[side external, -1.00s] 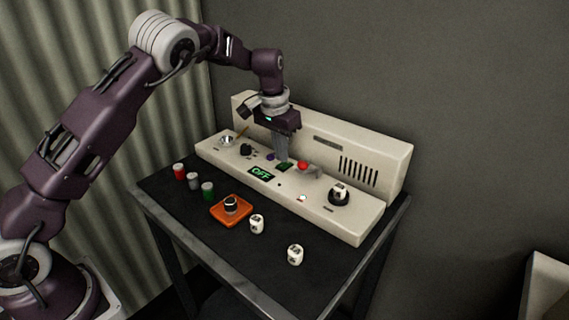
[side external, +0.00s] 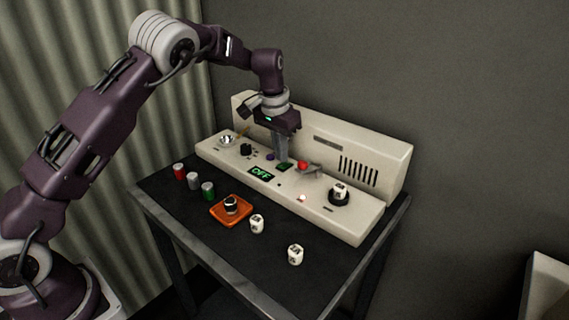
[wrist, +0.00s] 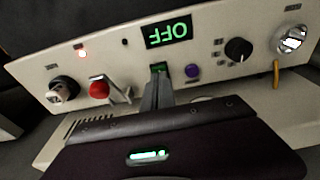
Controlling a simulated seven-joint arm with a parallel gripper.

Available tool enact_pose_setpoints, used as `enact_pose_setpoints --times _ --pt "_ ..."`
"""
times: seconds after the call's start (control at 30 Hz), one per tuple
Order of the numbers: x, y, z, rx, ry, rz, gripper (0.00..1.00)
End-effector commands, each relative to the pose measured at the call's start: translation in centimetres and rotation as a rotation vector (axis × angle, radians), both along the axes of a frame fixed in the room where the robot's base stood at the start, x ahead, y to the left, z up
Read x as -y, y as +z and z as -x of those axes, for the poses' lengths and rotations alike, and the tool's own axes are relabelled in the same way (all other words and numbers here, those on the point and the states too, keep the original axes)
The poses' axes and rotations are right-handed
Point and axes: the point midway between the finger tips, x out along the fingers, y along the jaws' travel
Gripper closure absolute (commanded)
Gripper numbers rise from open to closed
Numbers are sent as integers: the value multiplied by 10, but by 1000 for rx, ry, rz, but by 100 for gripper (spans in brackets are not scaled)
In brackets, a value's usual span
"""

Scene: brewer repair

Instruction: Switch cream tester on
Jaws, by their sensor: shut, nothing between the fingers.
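The cream tester appears to be the long beige console (side external: 330,218) at the back of the table. Its display (side external: 261,174) reads OFF, and shows upside down in the wrist view (wrist: 168,30). A red knob (side external: 302,165) with a grey lever beside it (wrist: 118,90) is on the panel. A small green-lit square (side external: 284,167) and a purple button (wrist: 193,71) sit near the display. My gripper (side external: 282,158) is shut and empty, pointing down over the panel. In the wrist view its tips (wrist: 158,78) are close to the green-lit square; I cannot tell if they touch.
A black dial (wrist: 238,49) and metal bowl (wrist: 291,39) are at one end, a white container in a black holder (side external: 339,197) at the other. Small cans (side external: 208,190), an orange tray (side external: 214,211) and white containers (side external: 257,224) stand on the front table. The raised back wall (side external: 385,160) is behind.

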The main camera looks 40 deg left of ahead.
Motion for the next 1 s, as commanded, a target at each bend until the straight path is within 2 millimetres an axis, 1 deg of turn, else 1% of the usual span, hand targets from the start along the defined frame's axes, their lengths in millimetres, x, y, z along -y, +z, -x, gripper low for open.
enact_pose_setpoints --times 1.0 --pt "0 -15 0 -1 0 0 100"
